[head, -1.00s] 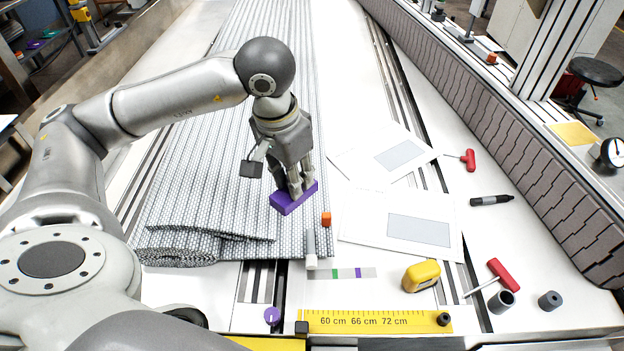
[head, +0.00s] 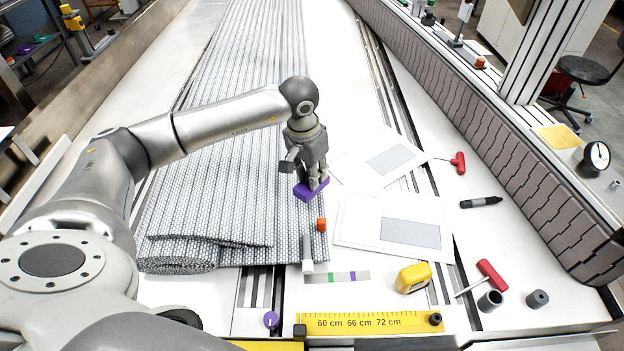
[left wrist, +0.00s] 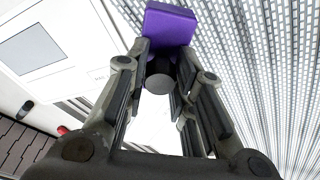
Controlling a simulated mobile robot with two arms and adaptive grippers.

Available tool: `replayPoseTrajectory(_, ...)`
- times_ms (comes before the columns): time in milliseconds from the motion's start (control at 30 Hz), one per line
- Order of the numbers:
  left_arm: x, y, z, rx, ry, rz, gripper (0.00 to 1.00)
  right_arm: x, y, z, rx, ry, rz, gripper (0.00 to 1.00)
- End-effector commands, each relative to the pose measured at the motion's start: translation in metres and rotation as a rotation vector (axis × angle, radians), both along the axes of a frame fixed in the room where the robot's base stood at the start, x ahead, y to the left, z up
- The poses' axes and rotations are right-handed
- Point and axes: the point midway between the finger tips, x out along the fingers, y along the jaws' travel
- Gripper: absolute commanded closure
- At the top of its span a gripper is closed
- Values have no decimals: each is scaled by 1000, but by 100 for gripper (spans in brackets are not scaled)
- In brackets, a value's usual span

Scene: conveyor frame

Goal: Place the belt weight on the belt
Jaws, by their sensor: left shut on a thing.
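The belt weight is a purple block (head: 309,190) with a dark round knob, seen at the right edge of the grey woven belt (head: 215,150). My left gripper (head: 318,181) is above it with its fingers down, shut on the weight's knob. In the left wrist view the purple block (left wrist: 169,24) shows beyond the fingertips (left wrist: 160,68), with the dark knob between them. Whether the block touches the belt or hangs just above it I cannot tell. My right gripper is not in view.
A small orange block (head: 321,225) and a grey-white stick (head: 307,250) lie by the belt's near right edge. White sheets (head: 392,226), a yellow tape measure (head: 412,278), red-handled tools (head: 491,274) and a marker (head: 481,202) lie to the right. A yellow ruler (head: 370,322) runs along the front.

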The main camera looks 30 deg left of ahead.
Motion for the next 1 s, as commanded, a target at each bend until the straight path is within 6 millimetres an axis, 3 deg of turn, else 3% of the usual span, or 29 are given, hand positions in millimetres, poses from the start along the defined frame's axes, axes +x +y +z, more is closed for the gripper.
replayPoseTrajectory(333, 4, 1, -32, 0, -1, 0, 100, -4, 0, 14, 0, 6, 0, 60)
replayPoseTrajectory(700, 5, 1, -37, 0, -4, 0, 100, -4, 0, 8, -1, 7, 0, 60)
replayPoseTrajectory(733, 4, 1, -39, 1, 0, 0, 76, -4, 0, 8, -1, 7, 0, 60)
replayPoseTrajectory(900, 4, 1, -38, 1, 1, 0, 55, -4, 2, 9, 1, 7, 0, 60)
replayPoseTrajectory(1000, 4, 1, -38, 1, 1, 1, 55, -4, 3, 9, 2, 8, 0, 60)
